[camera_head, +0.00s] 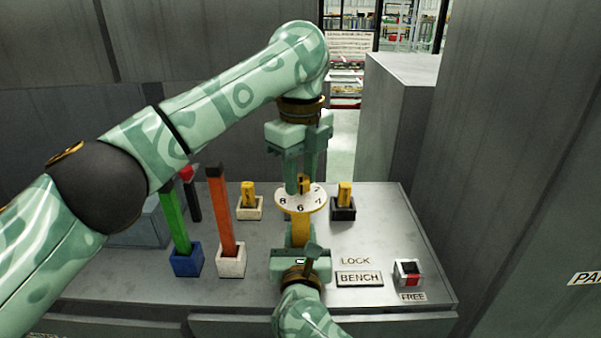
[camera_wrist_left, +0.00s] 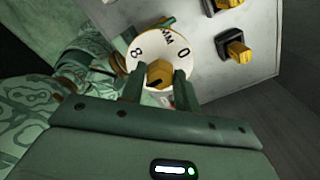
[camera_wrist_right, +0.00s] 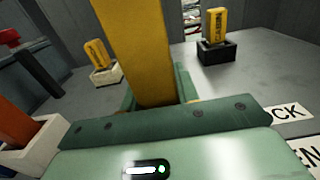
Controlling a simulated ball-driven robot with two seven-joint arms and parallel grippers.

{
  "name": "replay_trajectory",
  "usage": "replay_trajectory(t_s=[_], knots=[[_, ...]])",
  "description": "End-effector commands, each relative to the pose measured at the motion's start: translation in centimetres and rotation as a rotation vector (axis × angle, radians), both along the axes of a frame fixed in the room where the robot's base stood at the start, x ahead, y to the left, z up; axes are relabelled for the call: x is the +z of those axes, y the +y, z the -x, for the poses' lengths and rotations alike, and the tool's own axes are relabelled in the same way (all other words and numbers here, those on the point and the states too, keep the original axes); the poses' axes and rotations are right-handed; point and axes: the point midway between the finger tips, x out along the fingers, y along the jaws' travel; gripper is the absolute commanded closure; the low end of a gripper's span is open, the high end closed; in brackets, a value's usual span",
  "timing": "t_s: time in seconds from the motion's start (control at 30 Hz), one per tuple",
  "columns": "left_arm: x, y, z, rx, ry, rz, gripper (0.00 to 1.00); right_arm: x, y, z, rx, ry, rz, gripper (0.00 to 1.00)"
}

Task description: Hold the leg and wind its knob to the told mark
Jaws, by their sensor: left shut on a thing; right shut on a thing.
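A small yellow knob (camera_wrist_left: 159,74) sits at the dial's middle. My left gripper (camera_head: 304,188) comes down from above and is shut on the knob; the dial shows 8 and 0 on either side in the left wrist view. My right gripper (camera_head: 300,246) is low at the front and shut on the leg, which rises between its fingers in the right wrist view (camera_wrist_right: 137,50). The pointer or mark on the dial is hidden or too small to tell.
A green bar (camera_head: 174,222) in a blue holder and an orange bar (camera_head: 226,220) in a white holder stand left. Yellow pieces stand in a white block (camera_head: 249,212) and a black block (camera_head: 343,213). A switch (camera_head: 408,271) and LOCK, BENCH, FREE labels are front right.

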Motion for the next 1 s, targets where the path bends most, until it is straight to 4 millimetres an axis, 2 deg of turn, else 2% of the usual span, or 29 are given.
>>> replay_trajectory(t_s=[0.03,0.57,0.6,0.67,0.7,1.0], knots=[[-0.51,0.1,-0.01,-0.01,0.006,-0.005,0.91,-0.02,0.06,0.02,0.001,-0.001,-0.001,1.0],[-0.54,0.11,0.0,-0.035,0.007,-0.005,0.91,0.02,0.05,0.01,0.001,-0.001,-0.002,1.0],[-0.54,0.11,0.0,-0.034,0.007,-0.005,0.66,0.03,0.05,0.01,0.001,-0.001,-0.002,1.0],[-0.51,0.09,0.0,-0.034,0.007,-0.005,0.49,0.03,0.05,0.0,0.001,-0.002,-0.002,1.0],[-0.45,0.09,0.0,-0.034,0.006,-0.004,0.46,0.03,0.05,0.0,0.001,-0.001,-0.002,1.0],[0.07,0.03,-0.01,-0.034,0.002,-0.002,0.46,-0.01,0.01,0.0,0.0,0.0,-0.001,1.0]])
